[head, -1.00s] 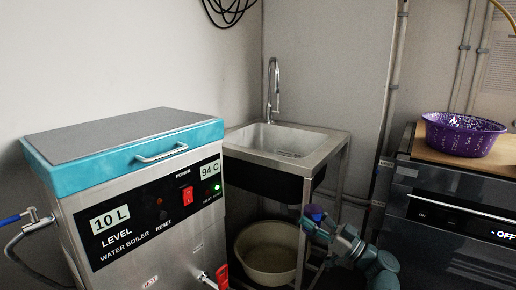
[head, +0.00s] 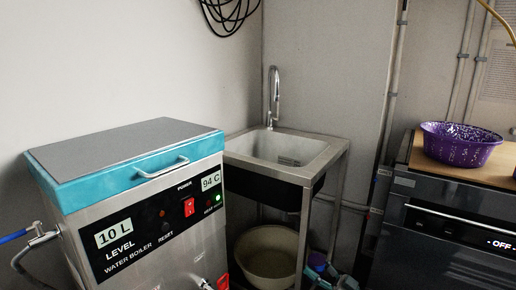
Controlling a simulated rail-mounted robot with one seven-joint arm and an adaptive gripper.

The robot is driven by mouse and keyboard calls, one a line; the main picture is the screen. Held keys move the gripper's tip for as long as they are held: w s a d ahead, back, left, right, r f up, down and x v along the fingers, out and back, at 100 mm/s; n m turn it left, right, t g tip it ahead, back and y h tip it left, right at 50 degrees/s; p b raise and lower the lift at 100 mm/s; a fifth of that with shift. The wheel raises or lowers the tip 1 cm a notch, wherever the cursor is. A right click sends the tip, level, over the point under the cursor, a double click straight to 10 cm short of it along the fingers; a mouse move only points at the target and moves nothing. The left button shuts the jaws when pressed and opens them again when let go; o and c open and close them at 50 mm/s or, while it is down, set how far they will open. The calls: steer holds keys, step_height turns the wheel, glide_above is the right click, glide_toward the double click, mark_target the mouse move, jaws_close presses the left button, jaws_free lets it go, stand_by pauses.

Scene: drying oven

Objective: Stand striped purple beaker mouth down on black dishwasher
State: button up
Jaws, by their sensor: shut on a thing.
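A small purple thing (head: 317,261), which looks like the beaker, shows low in the head view beside the sink stand's leg. Its stripes and which way its mouth points are too small to tell. My gripper (head: 320,267) is shut on it; the fingers are small and mostly hidden. The black dishwasher (head: 415,245) stands at the right, its display reading OFF. My gripper is to the left of it and below its top.
A purple speckled bowl (head: 458,146) sits on a wooden board (head: 420,155) on the dishwasher's top. A steel sink (head: 318,166) stands left of it, with a pale basin (head: 265,262) beneath. A water boiler (head: 130,215) fills the left front.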

mark_target(318, 259)
step_height(318, 259, up, 27)
steer(key=p, duration=3.4)
steer(key=shift+r+p, duration=0.15)
steer(key=shift+p, duration=0.2)
steer(key=shift+d, duration=0.1)
